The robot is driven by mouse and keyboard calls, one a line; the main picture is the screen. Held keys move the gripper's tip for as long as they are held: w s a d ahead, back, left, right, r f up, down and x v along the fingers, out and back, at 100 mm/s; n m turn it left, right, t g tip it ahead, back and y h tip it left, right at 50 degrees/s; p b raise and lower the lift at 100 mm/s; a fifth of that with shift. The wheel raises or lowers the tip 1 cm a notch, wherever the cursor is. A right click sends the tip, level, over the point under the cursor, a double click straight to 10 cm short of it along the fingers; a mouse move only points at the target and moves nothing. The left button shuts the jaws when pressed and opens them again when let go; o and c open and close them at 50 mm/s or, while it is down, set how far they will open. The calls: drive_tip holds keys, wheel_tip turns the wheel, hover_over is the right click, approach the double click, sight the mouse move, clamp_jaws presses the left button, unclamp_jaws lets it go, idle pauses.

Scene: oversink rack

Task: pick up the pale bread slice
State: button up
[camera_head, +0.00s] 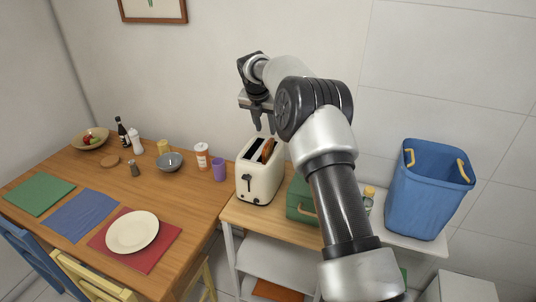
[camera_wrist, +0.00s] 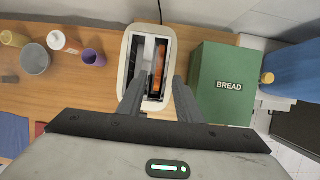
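A cream toaster (camera_head: 257,185) stands on the wooden counter; it also shows in the wrist view (camera_wrist: 126,62). A browned bread slice (camera_head: 268,149) sits upright in its right slot, and it shows orange-brown in the wrist view (camera_wrist: 159,62). The left slot looks dark, with no slice visible in it. I see no clearly pale slice. A green box (camera_wrist: 222,65) marked BREAD stands right of the toaster, partly behind my arm in the head view. My gripper (camera_head: 264,128) is above the toaster, fingers apart and empty; its fingers also show in the wrist view (camera_wrist: 160,85).
A purple cup (camera_head: 219,170), a jar (camera_head: 202,157) and a grey bowl (camera_head: 169,162) stand left of the toaster. A white plate (camera_head: 132,232) lies on a red mat. A blue bin (camera_head: 427,190) stands at the right. A wall is close behind.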

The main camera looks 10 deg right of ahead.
sight(268, 142)
drive_tip(key=x, duration=0.4)
drive_tip(key=p+x, duration=0.1)
drive_tip(key=x, duration=0.4)
drive_tip(key=shift+s+a+f, duration=0.1)
drive_tip(key=shift+s+a, duration=0.05)
drive_tip(key=shift+s, duration=0.05)
drive_tip(key=shift+c, duration=0.3)
clamp_jaws()
